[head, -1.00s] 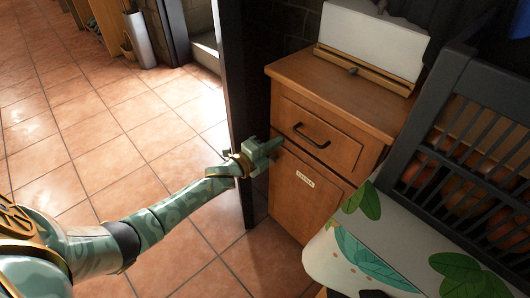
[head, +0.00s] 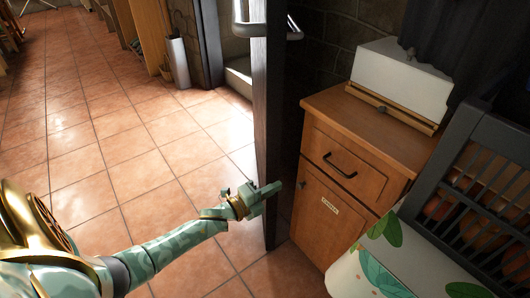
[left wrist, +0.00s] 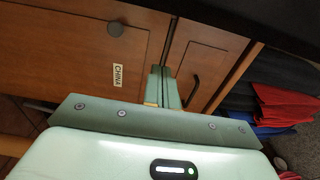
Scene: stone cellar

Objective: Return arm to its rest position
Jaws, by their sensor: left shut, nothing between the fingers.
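My left arm reaches in from the left in the head view. Its green and brass gripper (head: 270,190) is shut and empty, in front of the dark door edge and just left of the wooden cabinet (head: 375,130). In the left wrist view the closed fingers (left wrist: 162,88) point toward the cabinet front (left wrist: 70,60), with its round knob (left wrist: 115,29), "CHINA" label (left wrist: 117,75) and dark drawer handle (left wrist: 193,90). I cannot tell the exact gap to the cabinet. My right gripper is in neither view.
A dark open door (head: 267,110) with a metal handle (head: 292,32) stands beside the cabinet. A white box (head: 402,78) sits on the cabinet. A dark slatted crate (head: 480,190) and leaf-patterned cloth (head: 390,265) are at right. Red cloth (left wrist: 285,105) shows in the wrist view. Tiled floor (head: 120,150) at left is clear.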

